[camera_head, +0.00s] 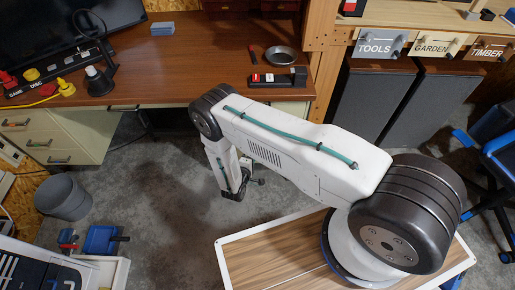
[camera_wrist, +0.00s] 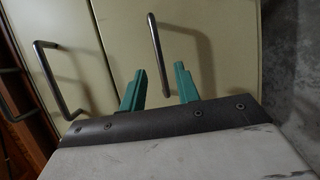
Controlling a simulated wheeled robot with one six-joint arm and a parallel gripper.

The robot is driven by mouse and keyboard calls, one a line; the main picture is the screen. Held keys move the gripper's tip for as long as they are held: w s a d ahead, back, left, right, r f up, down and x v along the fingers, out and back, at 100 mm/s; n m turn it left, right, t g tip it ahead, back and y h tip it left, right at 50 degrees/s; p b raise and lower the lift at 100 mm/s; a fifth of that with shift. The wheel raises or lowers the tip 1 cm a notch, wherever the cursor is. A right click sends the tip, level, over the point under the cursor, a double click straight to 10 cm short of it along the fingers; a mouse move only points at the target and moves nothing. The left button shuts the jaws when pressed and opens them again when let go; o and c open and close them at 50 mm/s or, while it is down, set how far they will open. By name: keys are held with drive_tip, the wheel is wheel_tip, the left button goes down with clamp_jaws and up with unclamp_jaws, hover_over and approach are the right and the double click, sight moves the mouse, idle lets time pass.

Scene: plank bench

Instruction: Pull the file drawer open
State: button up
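In the wrist view, a wide cream drawer front (camera_wrist: 215,50), which looks like the file drawer, sits flush with its neighbour across a thin seam. Its metal bar handle (camera_wrist: 155,45) crosses the picture between the two green fingertips of my gripper (camera_wrist: 160,75). The fingers are apart, one on each side of the bar; contact with it cannot be told. In the head view, my arm hides most of this drawer side, and only a cream strip of the desk's right pedestal (camera_head: 292,107) shows.
Another bar handle (camera_wrist: 55,80) stands out on the neighbouring front. The wooden desk (camera_head: 180,80) overhangs the drawers. A grey bin (camera_head: 65,198) and a blue vise (camera_head: 100,240) are at left. Concrete floor (camera_head: 165,180) is clear before the desk. A blue chair (camera_head: 490,165) is at right.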

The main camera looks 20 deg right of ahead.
drive_tip(key=x, duration=0.5)
drive_tip(key=shift+w, duration=0.1)
drive_tip(key=shift+d, duration=0.1)
clamp_jaws()
